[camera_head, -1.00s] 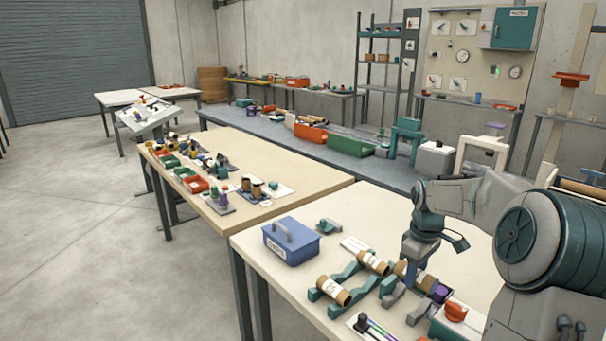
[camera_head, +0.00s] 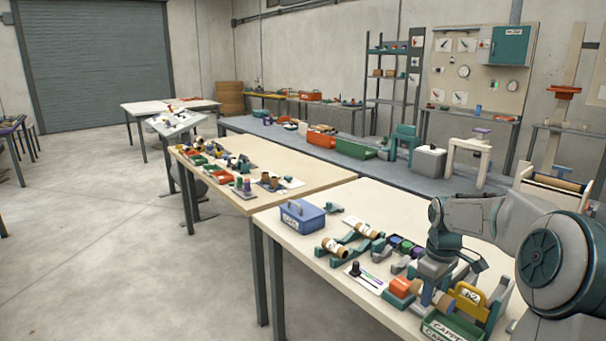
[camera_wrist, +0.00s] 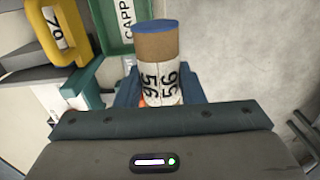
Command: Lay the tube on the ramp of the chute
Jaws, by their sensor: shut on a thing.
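My gripper (camera_head: 435,282) is shut on a brown cardboard tube (camera_head: 427,294), held across the jaws above the near right of the front table. In the wrist view the tube (camera_wrist: 157,48) has a blue end cap and a white label reading 56; the jaws (camera_wrist: 158,92) close around its lower part, partly hidden by the gripper body. Just right of it stands what looks like the chute (camera_head: 496,304), grey and teal, with a yellow arch (camera_head: 468,297) around a white labelled piece. The arch shows at upper left in the wrist view (camera_wrist: 80,22). My arm hides part of the chute.
A green tray (camera_head: 452,331) labelled CAPPED lies at the front, close below the tube. An orange-topped block (camera_head: 400,287) is just left. Farther left are teal rails (camera_head: 325,243) with two tubes, a marker board (camera_head: 366,279) and a blue toolbox (camera_head: 302,216).

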